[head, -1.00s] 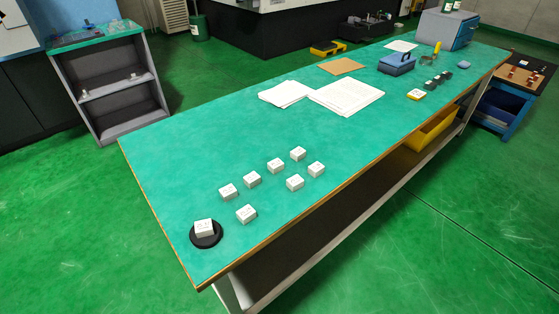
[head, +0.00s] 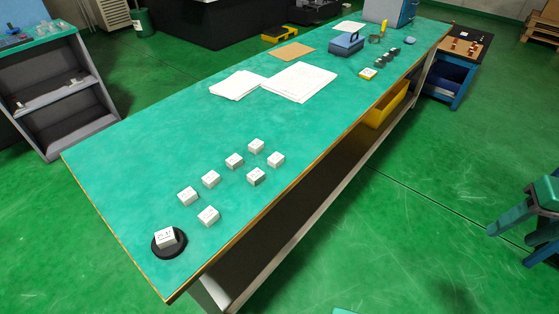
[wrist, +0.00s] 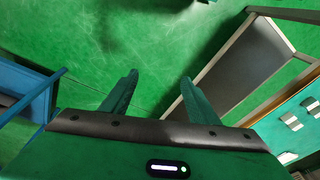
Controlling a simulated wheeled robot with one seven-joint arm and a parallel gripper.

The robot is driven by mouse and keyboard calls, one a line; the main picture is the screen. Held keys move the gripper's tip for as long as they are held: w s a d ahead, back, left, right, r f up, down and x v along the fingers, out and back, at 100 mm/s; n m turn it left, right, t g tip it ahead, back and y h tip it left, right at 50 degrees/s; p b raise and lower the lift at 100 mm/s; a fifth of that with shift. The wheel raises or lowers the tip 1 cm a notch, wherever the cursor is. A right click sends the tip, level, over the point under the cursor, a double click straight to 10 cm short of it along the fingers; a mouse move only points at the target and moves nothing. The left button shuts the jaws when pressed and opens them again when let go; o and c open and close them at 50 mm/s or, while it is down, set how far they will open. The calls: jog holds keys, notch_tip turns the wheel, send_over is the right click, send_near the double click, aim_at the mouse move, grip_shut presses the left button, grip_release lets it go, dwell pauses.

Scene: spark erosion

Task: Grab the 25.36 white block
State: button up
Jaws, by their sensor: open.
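Several small white blocks stand on the green worktop (head: 130,150) in the head view. One white block (head: 166,237) sits on a round black disc (head: 156,249) near the closest corner. Others stand in a loose group, such as a near one (head: 208,215) and a far one (head: 257,146). Their printed numbers are too small to read, so I cannot tell which is 25.36. In the wrist view my gripper (wrist: 160,75) is open and empty over the floor, off the table's side. A few white blocks (wrist: 292,122) show at that view's right edge.
White papers (head: 300,82), a brown board (head: 292,50) and a blue case (head: 346,43) lie farther along the table. A yellow bin (head: 388,106) sits beneath it. A blue cart (head: 456,75) stands beyond. Worktop around the blocks is mostly clear.

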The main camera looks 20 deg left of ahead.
jog(key=w+a+f+n+t+y, duration=0.1)
jog(key=w+a+f+n, duration=0.1)
jog(key=w+a, duration=0.15)
jog(key=w+a+f+n+y, duration=0.1)
jog(key=w+a+f+n, duration=0.1)
jog(key=w+a, duration=0.15)
jog(key=n+t+y, duration=0.2)
jog(key=n+y, duration=0.7)
jog(key=y, duration=0.1)
send_near(280, 160)
jog(key=x, duration=1)
jog(key=shift+s, duration=0.1)
jog(key=shift+d, duration=0.1)
jog(key=c, duration=1.3)
